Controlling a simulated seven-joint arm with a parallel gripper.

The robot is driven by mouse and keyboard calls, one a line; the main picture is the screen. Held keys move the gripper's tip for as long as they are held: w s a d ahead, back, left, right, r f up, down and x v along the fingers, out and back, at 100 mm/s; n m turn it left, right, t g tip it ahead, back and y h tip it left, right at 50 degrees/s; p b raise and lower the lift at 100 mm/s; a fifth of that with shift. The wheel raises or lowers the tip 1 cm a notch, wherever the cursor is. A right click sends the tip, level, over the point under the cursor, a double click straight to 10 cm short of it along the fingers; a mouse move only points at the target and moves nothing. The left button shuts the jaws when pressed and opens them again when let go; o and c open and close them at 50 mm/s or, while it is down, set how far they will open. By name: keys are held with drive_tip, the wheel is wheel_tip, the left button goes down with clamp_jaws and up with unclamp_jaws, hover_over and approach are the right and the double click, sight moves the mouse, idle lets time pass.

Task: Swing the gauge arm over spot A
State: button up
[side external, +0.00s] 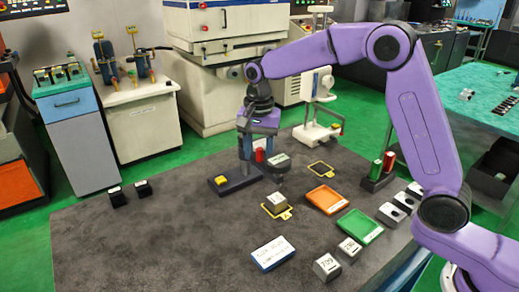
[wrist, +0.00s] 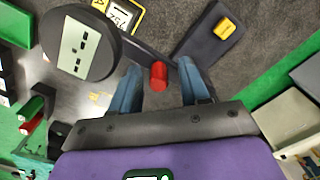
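The gauge arm (wrist: 141,51) is a dark bar with a red knob (wrist: 158,76) and a round dark head with a pale display (wrist: 82,48). In the side view the gauge head (side external: 278,160) hangs to the right of the red knob (side external: 259,155). My gripper (wrist: 160,68) is open, its blue fingers on either side of the knob with gaps showing. In the side view my gripper (side external: 258,160) points down at the gauge. Spot A (wrist: 100,4) is a yellow-marked place with a grey block (wrist: 124,13) on it; the block (side external: 276,201) is nearer the camera than the head.
A dark base with a yellow button (side external: 221,180) lies left of the gauge. An empty yellow outline (side external: 320,168) lies behind right. Orange (side external: 327,199) and green (side external: 359,227) trays and several blocks stand at right. The table's left front is clear.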

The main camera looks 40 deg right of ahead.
sight(259, 151)
drive_tip(key=shift+d, duration=0.1)
wheel_tip(259, 151, up, 17)
drive_tip(key=shift+r, duration=0.2)
idle(0.6)
drive_tip(key=shift+s, duration=0.1)
idle(0.4)
drive_tip(key=s+f+n, duration=0.4)
drive_tip(key=s+n, duration=0.2)
drive_tip(key=s, duration=0.2)
drive_tip(key=s+f+n, duration=0.4)
drive_tip(key=s+n, duration=0.1)
drive_tip(key=s, duration=0.3)
drive_tip(key=s+d+f+n, duration=0.5)
drive_tip(key=s, duration=0.5)
drive_tip(key=s+d+f+n, duration=0.4)
drive_tip(key=s+f+n, duration=0.1)
drive_tip(key=s, duration=0.5)
drive_tip(key=shift+d+n, duration=0.4)
drive_tip(key=shift+w, duration=0.1)
